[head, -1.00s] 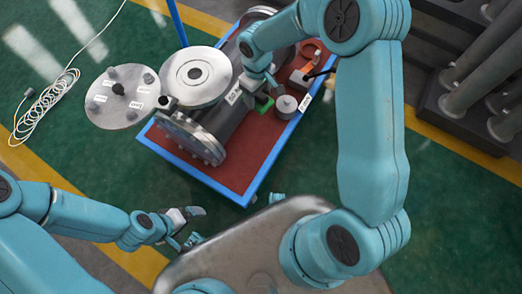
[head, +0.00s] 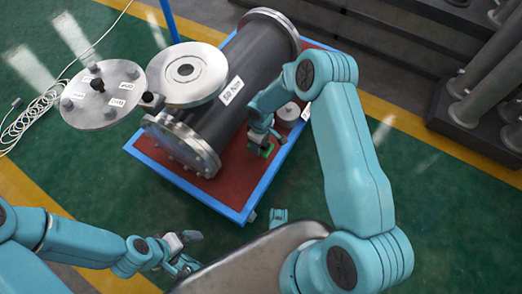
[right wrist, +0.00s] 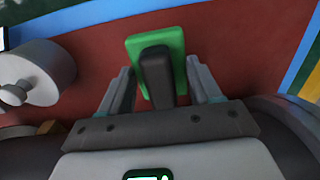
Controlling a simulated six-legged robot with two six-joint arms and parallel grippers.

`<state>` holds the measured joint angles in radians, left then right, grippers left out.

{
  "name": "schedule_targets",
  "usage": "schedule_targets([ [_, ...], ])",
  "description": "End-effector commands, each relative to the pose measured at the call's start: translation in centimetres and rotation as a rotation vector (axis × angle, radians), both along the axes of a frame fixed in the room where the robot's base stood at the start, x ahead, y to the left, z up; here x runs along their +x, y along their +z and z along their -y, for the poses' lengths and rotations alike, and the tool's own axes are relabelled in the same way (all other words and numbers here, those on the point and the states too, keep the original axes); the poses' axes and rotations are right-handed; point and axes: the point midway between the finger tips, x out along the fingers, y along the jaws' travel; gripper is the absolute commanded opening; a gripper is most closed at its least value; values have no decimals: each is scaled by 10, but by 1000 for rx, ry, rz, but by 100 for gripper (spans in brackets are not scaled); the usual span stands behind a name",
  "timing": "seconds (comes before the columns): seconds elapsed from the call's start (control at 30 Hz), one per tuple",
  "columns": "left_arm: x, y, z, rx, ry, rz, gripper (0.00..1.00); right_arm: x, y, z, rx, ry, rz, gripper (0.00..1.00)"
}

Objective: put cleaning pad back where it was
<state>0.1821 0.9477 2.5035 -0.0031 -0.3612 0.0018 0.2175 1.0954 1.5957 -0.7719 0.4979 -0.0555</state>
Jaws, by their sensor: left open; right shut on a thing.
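The cleaning pad is a green block with a dark handle. In the head view, the cleaning pad (head: 262,150) is over the red top of the cart, to the right of the flanged shell (head: 260,62). My right gripper (head: 262,136) is shut on its handle. In the right wrist view, the pad (right wrist: 172,48) and its handle lie between the fingers of my right gripper (right wrist: 160,85). I cannot tell whether the pad touches the red surface. My left gripper (head: 190,251) is open and empty, low at the left, away from the cart.
The blue-edged cart (head: 232,205) carries the shell. A grey cylinder (head: 289,113) stands on it; it also shows in the right wrist view (right wrist: 38,72). A round bolted cover (head: 104,95) is at the shell's left. Grey racks stand at upper right. Green floor is clear right of the cart.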

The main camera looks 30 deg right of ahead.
Motion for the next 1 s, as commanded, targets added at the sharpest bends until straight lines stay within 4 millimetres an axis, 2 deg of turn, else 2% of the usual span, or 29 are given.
schedule_targets([
  [0.17, 1, -6, -1, 1, 5, 2, 100, 0, -16, 1, -1, 0, 1, 35],
  [0.37, 4, -16, -3, 2, 14, 6, 100, 0, -48, 0, -1, 0, -1, 35],
  [0.6, 4, -14, -3, 2, 14, 6, 100, 0, -47, 1, -1, 0, 1, 35],
  [0.77, 5, -20, -4, 4, 17, 8, 100, 0, -52, 1, -1, 0, 1, 35],
  [0.8, 4, -18, -4, 4, 17, 8, 100, 0, -50, 1, -1, 0, 1, 76],
  [0.83, 4, -17, -4, 4, 17, 7, 100, 0, -50, 1, -1, 0, 1, 86],
  [0.87, 4, -17, -4, 4, 17, 7, 100, 0, -50, 1, -1, 0, 1, 89],
  [1.0, 4, -17, -4, 4, 17, 7, 100, 0, -50, 1, -1, 0, 1, 89],
])
